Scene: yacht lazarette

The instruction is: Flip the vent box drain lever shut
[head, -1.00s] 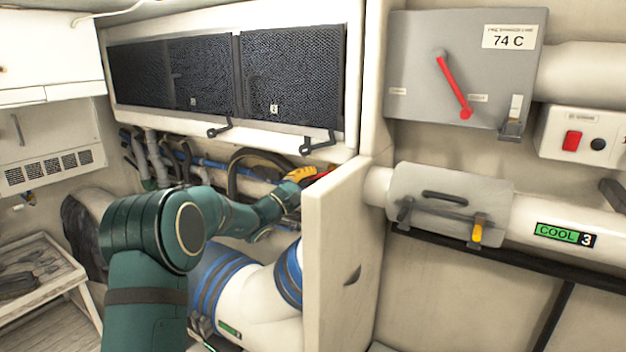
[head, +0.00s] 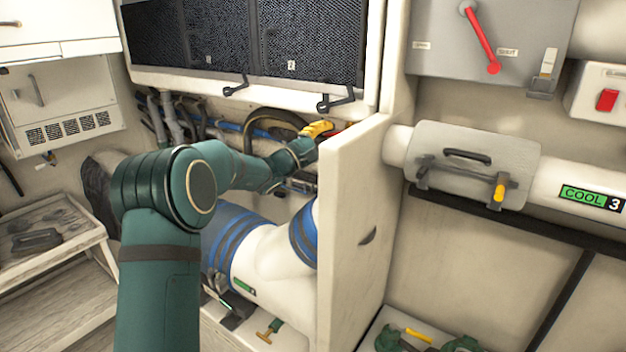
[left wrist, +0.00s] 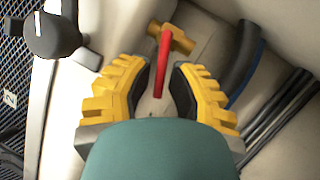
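My left gripper (head: 318,129) reaches in under the black-mesh panels, behind the white upright panel. In the left wrist view the left gripper (left wrist: 160,92) is open, its yellow fingers spread on either side of a red lever (left wrist: 164,62). The lever joins a brass valve body (left wrist: 172,37) and points back between the fingers. I see gaps at its sides, so it looks ungripped. In the head view only a bit of red (head: 335,131) shows beside the fingers.
The white upright panel (head: 350,220) stands right of my left forearm. A white pipe with blue bands (head: 275,255) runs below it. A black knob (left wrist: 52,36) and dark hoses (left wrist: 285,105) flank the left gripper. A grey box with a red pointer (head: 480,38) hangs upper right.

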